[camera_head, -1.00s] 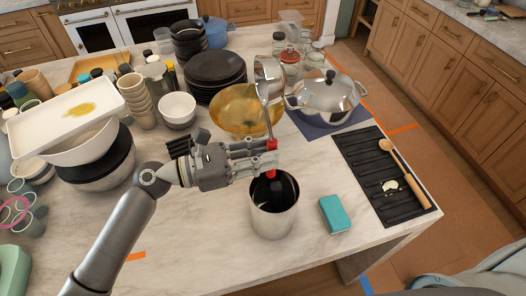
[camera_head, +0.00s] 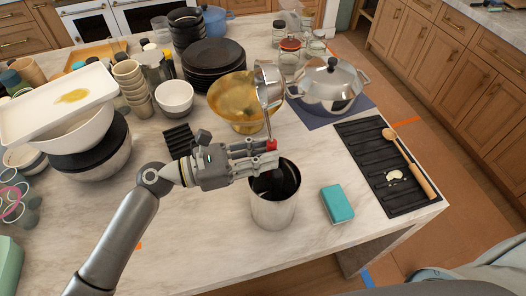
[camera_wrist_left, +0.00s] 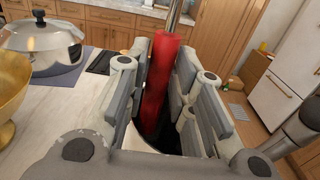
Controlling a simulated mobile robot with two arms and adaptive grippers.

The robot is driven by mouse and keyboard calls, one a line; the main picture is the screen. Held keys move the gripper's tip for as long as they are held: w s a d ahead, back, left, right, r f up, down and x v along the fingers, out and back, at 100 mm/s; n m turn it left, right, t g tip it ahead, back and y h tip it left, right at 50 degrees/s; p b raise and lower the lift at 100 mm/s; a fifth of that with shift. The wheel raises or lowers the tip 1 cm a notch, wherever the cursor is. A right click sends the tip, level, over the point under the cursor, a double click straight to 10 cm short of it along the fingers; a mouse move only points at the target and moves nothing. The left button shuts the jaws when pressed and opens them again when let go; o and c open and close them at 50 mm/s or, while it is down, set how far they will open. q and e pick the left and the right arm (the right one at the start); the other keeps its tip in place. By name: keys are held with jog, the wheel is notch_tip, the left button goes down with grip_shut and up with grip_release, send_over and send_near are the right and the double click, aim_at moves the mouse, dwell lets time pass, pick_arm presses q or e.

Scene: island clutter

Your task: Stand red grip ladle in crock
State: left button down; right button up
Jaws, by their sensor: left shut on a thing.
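The ladle has a red grip (camera_head: 271,145), a metal shaft (camera_head: 265,112) and a metal bowl (camera_head: 268,84). It stands roughly upright with its bowl at the top. My left gripper (camera_head: 268,160) is shut on the red grip, which also shows between the fingers in the left wrist view (camera_wrist_left: 161,75). The crock (camera_head: 274,207) is a metal cylinder with a dark inside, standing on the counter. The gripper is at its rim, with the grip over the mouth. The grip's lower end is hidden by the fingers, so I cannot tell how deep it sits. My right gripper is out of view.
A gold bowl (camera_head: 236,101) and a lidded pot (camera_head: 330,92) stand behind the crock. A teal block (camera_head: 337,204) and a black ridged mat (camera_head: 372,160) with a wooden spoon (camera_head: 412,168) lie to the right. Stacked dishes crowd the left. The counter's front is clear.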

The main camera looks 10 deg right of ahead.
pick_arm(q)
jog(key=c, duration=1.2)
grip_release()
jog(key=shift+o, duration=0.2)
jog(key=a, duration=1.2)
jog(key=shift+s, duration=0.25)
jog(key=shift+r, duration=0.1)
